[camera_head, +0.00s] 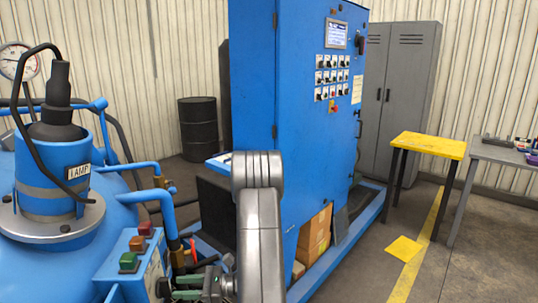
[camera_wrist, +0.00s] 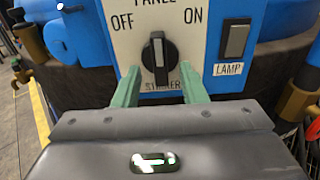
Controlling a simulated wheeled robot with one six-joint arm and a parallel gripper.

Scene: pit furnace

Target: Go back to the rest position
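My gripper (camera_wrist: 162,82) shows in the wrist view with its two green fingers apart and nothing seen between them. Just beyond the fingertips is a black rotary knob (camera_wrist: 159,60) on a pale panel (camera_wrist: 130,45) marked OFF at left and ON at right. The knob's white line points about straight up; I cannot tell whether the fingers touch it. In the camera_head view my gripper (camera_head: 195,284) is low in the picture, partly hidden by my grey arm, beside the blue control box (camera_head: 140,276).
A rocker switch (camera_wrist: 236,41) labelled LAMP sits right of the knob. The blue furnace vessel (camera_head: 40,265) with pipes is at left. A large blue cabinet (camera_head: 290,120) stands behind my arm. A yellow-topped table (camera_head: 428,145) is at right, with open floor before it.

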